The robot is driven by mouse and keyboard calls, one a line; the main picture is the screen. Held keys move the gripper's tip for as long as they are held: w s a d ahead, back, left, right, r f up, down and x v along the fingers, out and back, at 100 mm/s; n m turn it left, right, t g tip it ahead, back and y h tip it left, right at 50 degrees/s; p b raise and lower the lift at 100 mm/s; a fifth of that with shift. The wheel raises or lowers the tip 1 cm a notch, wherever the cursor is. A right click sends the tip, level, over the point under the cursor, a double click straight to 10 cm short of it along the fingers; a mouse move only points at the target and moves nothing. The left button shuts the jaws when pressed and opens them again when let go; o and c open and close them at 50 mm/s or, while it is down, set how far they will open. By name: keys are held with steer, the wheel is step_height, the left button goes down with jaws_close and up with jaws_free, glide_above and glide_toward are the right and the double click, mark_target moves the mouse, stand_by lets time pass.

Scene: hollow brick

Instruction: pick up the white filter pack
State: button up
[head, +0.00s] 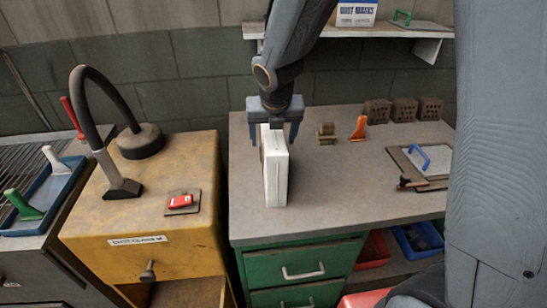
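The white filter pack (276,178) stands upright on the grey worktop, near the left end, with its narrow white side toward me and a brownish face on its left. My gripper (275,138) points down over the pack's far, upper part. Its two fingers are spread wide, one to the left and one to the right of the pack, and look apart from it. How deep the fingers reach beside the pack is hard to tell from this one view.
A yellow cabinet (120,215) with a red switch (181,201) and a black hose (92,95) stands left. Small blocks (326,134), an orange tool (359,128), bricks (403,109) and a board with a blue handle (437,160) lie right. A shelf (400,31) hangs above.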

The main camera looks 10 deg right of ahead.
steer(key=shift+f, duration=0.15)
stand_by(0.3)
steer(key=c, duration=1.4)
steer(key=shift+c, duration=0.7)
